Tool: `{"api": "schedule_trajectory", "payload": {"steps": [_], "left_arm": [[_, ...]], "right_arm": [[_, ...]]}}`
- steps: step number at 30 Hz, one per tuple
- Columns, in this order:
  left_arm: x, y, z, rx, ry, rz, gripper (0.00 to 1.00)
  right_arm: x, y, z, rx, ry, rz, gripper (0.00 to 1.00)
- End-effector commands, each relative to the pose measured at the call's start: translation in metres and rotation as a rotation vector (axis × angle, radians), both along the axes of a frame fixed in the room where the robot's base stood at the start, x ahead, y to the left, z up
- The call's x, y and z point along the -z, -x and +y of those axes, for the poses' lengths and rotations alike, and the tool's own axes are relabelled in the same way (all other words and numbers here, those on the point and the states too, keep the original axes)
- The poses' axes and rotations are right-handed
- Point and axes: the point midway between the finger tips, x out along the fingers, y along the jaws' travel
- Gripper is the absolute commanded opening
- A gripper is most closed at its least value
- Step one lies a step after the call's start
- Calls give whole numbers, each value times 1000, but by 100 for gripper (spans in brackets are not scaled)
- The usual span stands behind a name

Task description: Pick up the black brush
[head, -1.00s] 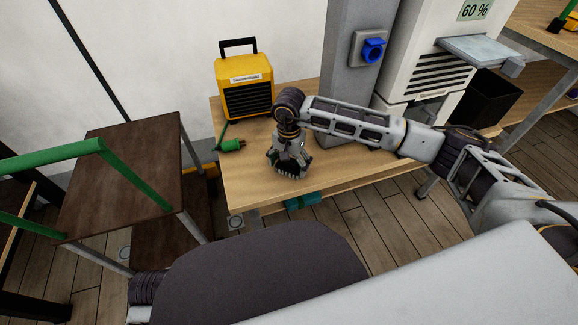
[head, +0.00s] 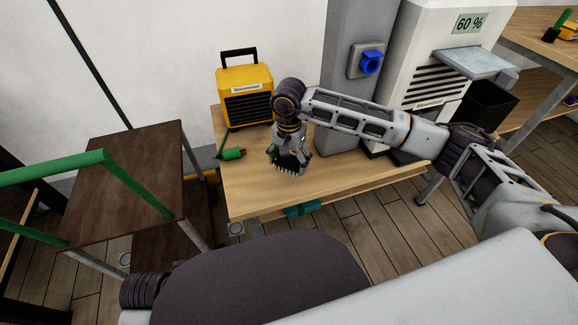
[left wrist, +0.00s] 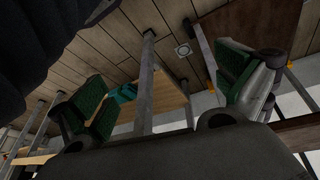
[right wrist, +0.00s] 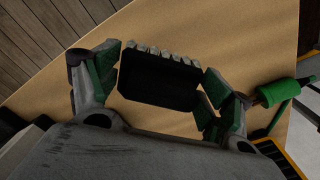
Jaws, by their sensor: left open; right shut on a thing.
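The black brush (right wrist: 158,82) sits between the fingers of my right gripper (right wrist: 160,88), its pale bristles pointing away from the palm in the right wrist view. The fingers are shut on its sides. In the head view my right gripper (head: 289,158) points down over the wooden bench (head: 240,195), with the brush mostly hidden by the fingers. I cannot tell whether the brush touches the bench top. My left gripper (left wrist: 165,95) is open and empty in the left wrist view, and hidden in the head view.
A grey column with a blue socket (head: 370,63) and a white machine (head: 425,75) stand to the right. The bench's front is clear.

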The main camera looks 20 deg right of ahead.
Motion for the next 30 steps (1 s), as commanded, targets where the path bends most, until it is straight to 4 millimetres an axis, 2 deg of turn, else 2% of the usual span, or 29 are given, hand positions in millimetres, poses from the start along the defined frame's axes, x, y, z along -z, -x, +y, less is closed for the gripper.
{"api": "schedule_trajectory", "payload": {"steps": [3,10,30], "left_arm": [[-3,1,2,-1,-12,15,100],[4,1,4,-4,-18,29,100],[8,1,4,-6,-19,32,100]], "right_arm": [[-20,-1,0,0,0,-3,56],[-41,0,0,0,-1,-1,56],[-44,0,0,0,0,0,56]]}}
